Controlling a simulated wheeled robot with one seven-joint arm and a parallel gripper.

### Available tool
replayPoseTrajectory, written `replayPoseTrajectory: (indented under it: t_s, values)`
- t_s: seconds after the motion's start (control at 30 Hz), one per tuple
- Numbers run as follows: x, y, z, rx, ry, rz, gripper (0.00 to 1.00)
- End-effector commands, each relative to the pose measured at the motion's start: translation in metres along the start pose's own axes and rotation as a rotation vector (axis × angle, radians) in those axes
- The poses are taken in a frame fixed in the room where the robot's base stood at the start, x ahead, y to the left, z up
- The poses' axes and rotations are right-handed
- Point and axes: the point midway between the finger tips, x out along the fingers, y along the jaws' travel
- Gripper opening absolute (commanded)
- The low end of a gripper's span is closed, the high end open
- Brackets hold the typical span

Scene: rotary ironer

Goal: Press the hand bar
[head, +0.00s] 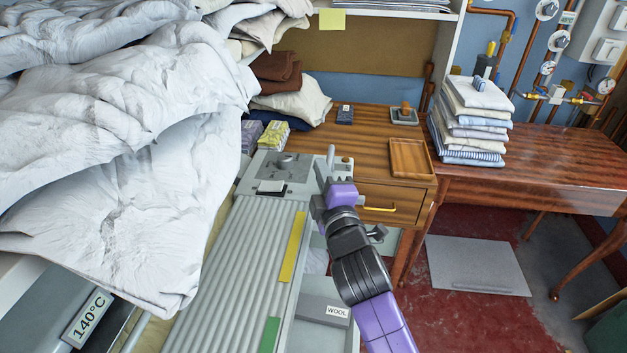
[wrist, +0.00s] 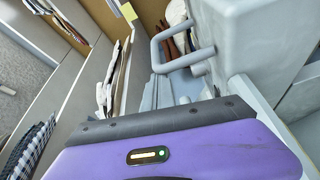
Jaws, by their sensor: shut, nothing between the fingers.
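The rotary ironer has a long ribbed grey cover (head: 240,265) with a grey end housing (head: 270,178). A grey U-shaped bar (wrist: 158,48), which looks like the hand bar, sticks out from a grey block (wrist: 240,40) in the wrist view. In the head view a short grey upright piece (head: 331,157) shows beside the end housing; I cannot tell if it is the same bar. My gripper (head: 318,192) is shut and empty by the right side of that housing. In the wrist view its fingers (wrist: 168,92) show just below the bar; contact is unclear.
A large heap of white bedding (head: 120,150) overhangs the ironer's left side. A wooden desk (head: 365,130) with a tray (head: 410,158) stands behind my gripper. Folded cloths (head: 470,125) are stacked at the right. A grey WOOL box (head: 325,308) lies beside my arm.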

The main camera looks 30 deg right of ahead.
Motion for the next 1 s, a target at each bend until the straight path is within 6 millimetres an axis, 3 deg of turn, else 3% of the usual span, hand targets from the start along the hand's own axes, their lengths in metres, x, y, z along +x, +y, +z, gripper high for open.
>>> replayPoseTrajectory:
  t_s: [0.03, 0.4, 1.0]
  values:
    - [-0.002, -0.006, 0.006, 0.038, -0.002, 0.017, 0.00]
    - [-0.009, 0.002, 0.022, 0.278, 0.000, 0.112, 0.00]
    - [-0.012, 0.004, 0.032, 0.270, -0.004, 0.109, 0.00]
